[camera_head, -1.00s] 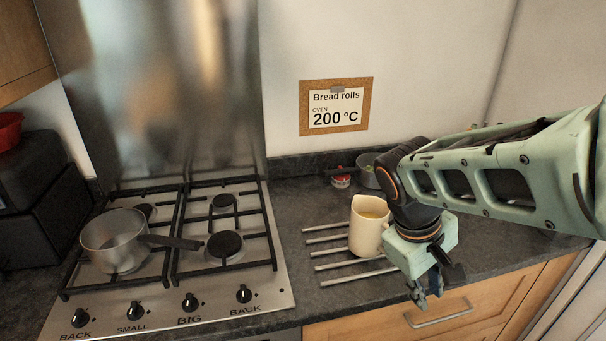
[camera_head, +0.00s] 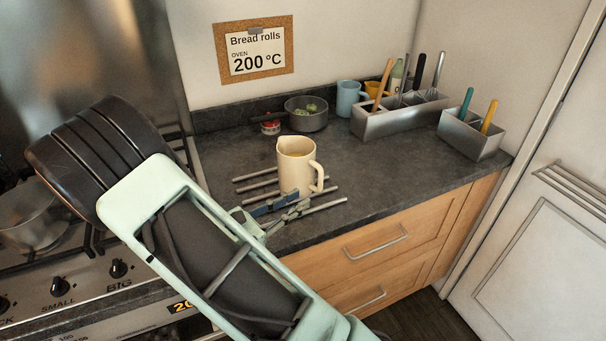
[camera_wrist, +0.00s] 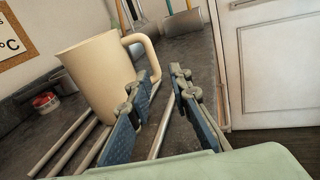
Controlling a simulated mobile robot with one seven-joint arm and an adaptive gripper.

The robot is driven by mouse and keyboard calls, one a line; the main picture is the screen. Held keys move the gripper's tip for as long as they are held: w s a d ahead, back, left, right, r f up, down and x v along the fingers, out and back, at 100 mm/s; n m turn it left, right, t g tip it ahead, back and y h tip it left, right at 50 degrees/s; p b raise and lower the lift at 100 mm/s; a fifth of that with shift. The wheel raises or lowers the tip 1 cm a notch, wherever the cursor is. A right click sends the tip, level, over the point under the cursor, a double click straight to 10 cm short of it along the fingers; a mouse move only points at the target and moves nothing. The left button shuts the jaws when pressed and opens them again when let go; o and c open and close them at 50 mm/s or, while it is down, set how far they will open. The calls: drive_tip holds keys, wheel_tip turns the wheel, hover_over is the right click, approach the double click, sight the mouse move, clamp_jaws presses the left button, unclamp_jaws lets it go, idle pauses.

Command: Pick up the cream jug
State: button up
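The cream jug (camera_head: 296,165) stands upright on metal trivet bars on the dark counter, its handle facing right and something yellowish inside. My gripper (camera_head: 277,208) is just in front of the jug, low over the bars. In the wrist view the jug (camera_wrist: 97,75) stands beyond and left of my gripper (camera_wrist: 165,95). The two blue-padded fingers are spread apart with nothing between them. The handle (camera_wrist: 143,55) lies just past the left fingertip; I cannot tell whether they touch. My arm hides part of the stove in the head view.
Behind the jug are a pan (camera_head: 307,118) with green pieces and a small red tin (camera_head: 270,128). A blue mug (camera_head: 349,100) and metal utensil holders (camera_head: 398,118) stand further right. Counter right of the jug is clear. The stove is at left.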

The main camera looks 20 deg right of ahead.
sight(318, 187)
drive_tip(key=shift+w+a+f+n+t, duration=0.1)
drive_tip(key=shift+a+f+n+t, duration=0.45)
drive_tip(key=shift+f, duration=0.25)
drive_tip(key=x, duration=0.5)
drive_tip(key=shift+w+d+p, duration=0.1)
drive_tip(key=shift+p, duration=0.2)
drive_tip(key=p+x, duration=0.1)
drive_tip(key=x, duration=0.3)
drive_tip(key=shift+d+r, duration=0.15)
drive_tip(key=shift+d, duration=0.05)
drive_tip(key=shift+w+d, duration=0.15)
drive_tip(key=shift+d, duration=0.3)
clamp_jaws()
